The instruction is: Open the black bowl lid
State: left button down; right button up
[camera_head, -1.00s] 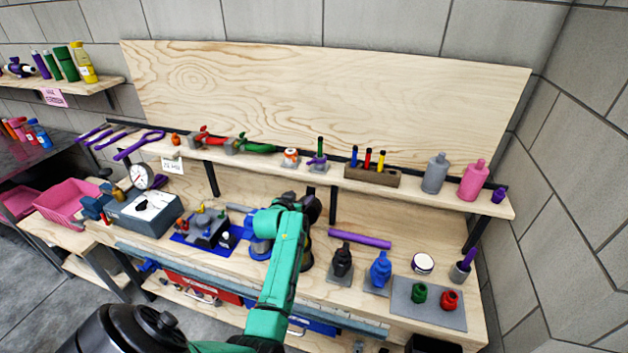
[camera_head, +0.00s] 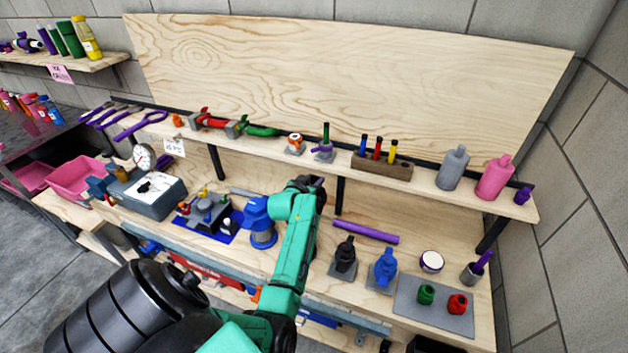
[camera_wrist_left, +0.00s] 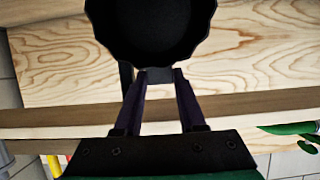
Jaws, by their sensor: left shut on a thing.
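My left gripper (camera_wrist_left: 160,78) has its two dark fingers closed on a small tab at the rim of a black round cup-shaped piece (camera_wrist_left: 150,35). The piece's dark hollow inside faces the left wrist camera, and its top is cut off by the frame. I cannot tell whether it is the bowl or its lid. In the head view the left gripper (camera_head: 308,183) is raised over the bench, mostly hidden by my teal wrist. A black fitting (camera_head: 345,255) stands on a grey pad to the right of my arm. My right gripper is out of view.
A blue filter housing (camera_head: 262,222) stands just left of my forearm. A blue fitting (camera_head: 385,267), a purple rod (camera_head: 366,231) and a grey mat (camera_head: 434,307) with green and red pieces lie to the right. A shelf (camera_head: 330,158) crosses behind the gripper.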

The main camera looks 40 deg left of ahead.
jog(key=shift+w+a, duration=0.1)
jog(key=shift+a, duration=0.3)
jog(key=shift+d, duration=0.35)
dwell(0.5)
